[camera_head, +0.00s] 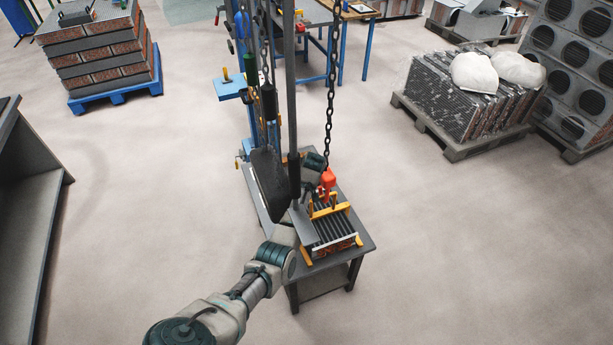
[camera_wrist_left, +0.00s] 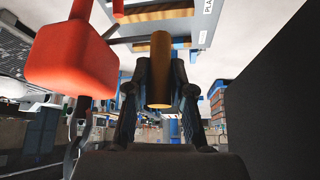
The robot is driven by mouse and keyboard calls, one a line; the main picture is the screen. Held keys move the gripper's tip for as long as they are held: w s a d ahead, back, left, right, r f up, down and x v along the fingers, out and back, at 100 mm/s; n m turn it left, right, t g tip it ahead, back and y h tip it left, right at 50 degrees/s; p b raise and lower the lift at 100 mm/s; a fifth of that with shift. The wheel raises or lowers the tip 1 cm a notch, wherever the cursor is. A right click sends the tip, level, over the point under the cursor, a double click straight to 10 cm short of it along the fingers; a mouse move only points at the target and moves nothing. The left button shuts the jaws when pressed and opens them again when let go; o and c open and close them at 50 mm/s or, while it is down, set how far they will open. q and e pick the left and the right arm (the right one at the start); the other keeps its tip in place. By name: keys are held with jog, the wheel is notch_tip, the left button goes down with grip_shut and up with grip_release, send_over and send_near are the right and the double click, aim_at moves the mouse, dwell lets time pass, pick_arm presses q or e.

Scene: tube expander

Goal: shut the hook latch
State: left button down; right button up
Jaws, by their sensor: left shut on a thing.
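A red hook block (camera_head: 328,178) hangs from a dark chain over the yellow frame (camera_head: 331,212) on the small grey table (camera_head: 358,232). In the left wrist view the red block (camera_wrist_left: 72,58) is close at the left, with a curved metal hook (camera_wrist_left: 80,135) beneath it. I cannot make out the latch itself. My left gripper (camera_wrist_left: 157,75) is shut on an orange-yellow cylinder (camera_wrist_left: 159,80), with a finger on either side. In the head view the gripper is beside the red block, partly hidden by my wrist and hanging plates. My right gripper is out of view.
A dark hanging plate (camera_head: 269,182) and chains stand close left of the gripper. Dark finned tubes (camera_head: 333,228) lie under the yellow frame. A blue pallet stack (camera_head: 100,50) and a wrapped pallet load (camera_head: 455,95) stand farther off. The floor right of the table is clear.

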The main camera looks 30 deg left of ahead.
pick_arm(q)
jog(key=shift+w+r, duration=0.1)
dwell(0.4)
jog(key=c, duration=1)
grip_release()
jog(key=shift+w, duration=0.1)
jog(key=shift+r, duration=0.15)
jog(key=s+d, duration=0.2)
jog(key=s, duration=0.1)
jog(key=s+d+r, duration=0.1)
jog(key=s+d, duration=0.2)
jog(key=s, duration=0.1)
jog(key=s+d+r, duration=0.1)
jog(key=s+d, duration=0.2)
jog(key=shift+s+d, duration=0.2)
jog(key=shift+s, duration=0.1)
